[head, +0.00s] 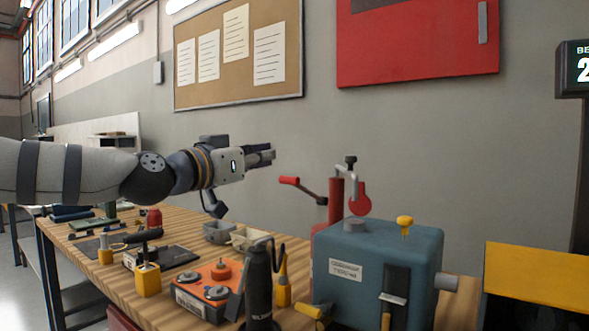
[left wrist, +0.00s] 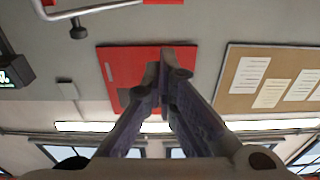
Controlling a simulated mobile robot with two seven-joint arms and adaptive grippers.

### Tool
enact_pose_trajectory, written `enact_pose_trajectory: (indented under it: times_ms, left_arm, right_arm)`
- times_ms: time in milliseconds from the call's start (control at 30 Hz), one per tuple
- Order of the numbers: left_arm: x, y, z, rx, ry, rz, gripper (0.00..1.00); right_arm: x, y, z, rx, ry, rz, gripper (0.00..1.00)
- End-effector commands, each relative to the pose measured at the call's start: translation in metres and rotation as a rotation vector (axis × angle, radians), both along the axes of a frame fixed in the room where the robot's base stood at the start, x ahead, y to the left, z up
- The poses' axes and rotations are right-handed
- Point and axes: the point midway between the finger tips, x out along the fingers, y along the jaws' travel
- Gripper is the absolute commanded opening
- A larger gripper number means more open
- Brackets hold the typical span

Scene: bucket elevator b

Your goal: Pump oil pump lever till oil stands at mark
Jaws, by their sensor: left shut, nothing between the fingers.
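The likely oil pump lever (head: 289,181) has a red grip on a dark rod. It slants up and left from a red upright pump body (head: 336,200), which stands partly behind a teal tank (head: 375,262). A dark upright strip (head: 396,295) with a pale tag is on the tank's front; I cannot make out an oil level or mark. My left gripper (head: 272,154) is shut and empty, in the air above and slightly left of the lever grip, apart from it. Its closed fingers (left wrist: 165,60) fill the middle of the left wrist view. My right gripper is not in view.
The wooden bench (head: 75,241) holds an orange-topped box (head: 215,278), a black cylinder (head: 260,285), grey and beige trays (head: 248,238) and yellow-based tools (head: 147,280). A yellow panel (head: 538,278) stands at right. Air around the gripper is clear.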

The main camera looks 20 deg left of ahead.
Motion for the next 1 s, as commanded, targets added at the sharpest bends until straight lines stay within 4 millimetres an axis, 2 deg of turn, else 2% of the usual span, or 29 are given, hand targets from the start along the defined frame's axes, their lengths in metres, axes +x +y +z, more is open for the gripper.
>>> enact_pose_trajectory:
  times_ms: [267,367,600,833,900,1000]
  left_arm:
    - [0.001,0.0,-0.001,0.0,0.001,0.0,0.0]
    - [0.007,-0.002,-0.001,0.002,0.002,0.001,0.0]
    - [0.052,-0.02,0.001,0.0,0.006,0.0,0.0]
    - [0.102,-0.036,-0.003,0.0,0.014,0.0,0.0]
    - [0.086,-0.031,-0.005,-0.003,0.006,-0.001,0.0]
    - [0.078,-0.028,-0.012,-0.003,-0.001,0.0,0.0]
  right_arm:
    - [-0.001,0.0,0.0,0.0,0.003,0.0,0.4]
    - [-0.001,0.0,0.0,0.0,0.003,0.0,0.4]
    - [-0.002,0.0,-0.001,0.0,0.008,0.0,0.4]
    - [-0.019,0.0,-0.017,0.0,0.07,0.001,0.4]
    - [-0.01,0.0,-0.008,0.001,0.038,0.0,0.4]
    - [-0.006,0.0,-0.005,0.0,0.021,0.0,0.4]
